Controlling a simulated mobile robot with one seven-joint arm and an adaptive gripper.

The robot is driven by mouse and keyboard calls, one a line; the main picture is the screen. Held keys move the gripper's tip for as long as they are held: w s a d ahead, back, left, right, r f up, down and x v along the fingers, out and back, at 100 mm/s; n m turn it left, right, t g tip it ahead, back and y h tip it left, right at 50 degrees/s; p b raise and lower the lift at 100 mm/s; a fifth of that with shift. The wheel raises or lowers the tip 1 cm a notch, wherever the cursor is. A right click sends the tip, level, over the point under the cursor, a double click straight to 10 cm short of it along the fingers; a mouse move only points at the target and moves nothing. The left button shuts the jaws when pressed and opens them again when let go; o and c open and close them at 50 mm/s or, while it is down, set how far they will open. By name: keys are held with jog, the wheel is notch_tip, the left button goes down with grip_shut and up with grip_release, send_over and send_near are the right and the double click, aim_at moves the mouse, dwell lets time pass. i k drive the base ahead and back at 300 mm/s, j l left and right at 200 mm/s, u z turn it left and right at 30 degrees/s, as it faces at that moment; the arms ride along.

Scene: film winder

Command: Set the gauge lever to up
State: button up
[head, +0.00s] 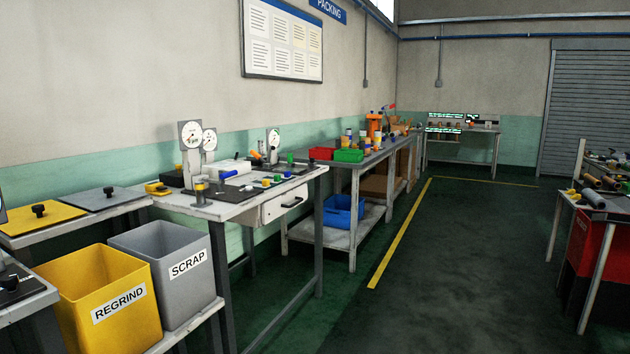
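Several dial gauges on upright stands are on the white workbench (220,212) at mid-left. The nearest gauge (190,135) has a round white face on a grey plate. A second gauge (209,139) stands just behind it, and a smaller gauge (273,137) stands further along the bench. I cannot make out for certain which small part is the gauge lever, or its position. My gripper is not in view.
A yellow REGRIND bin (105,303) and a grey SCRAP bin (168,272) stand before the bench at left. A drawer (286,203) is under the bench top. A longer table (360,163) follows behind. The dark floor (440,265) to the right is clear.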

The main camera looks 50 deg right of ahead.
aim_at(222, 175)
jog(key=z, duration=1.35)
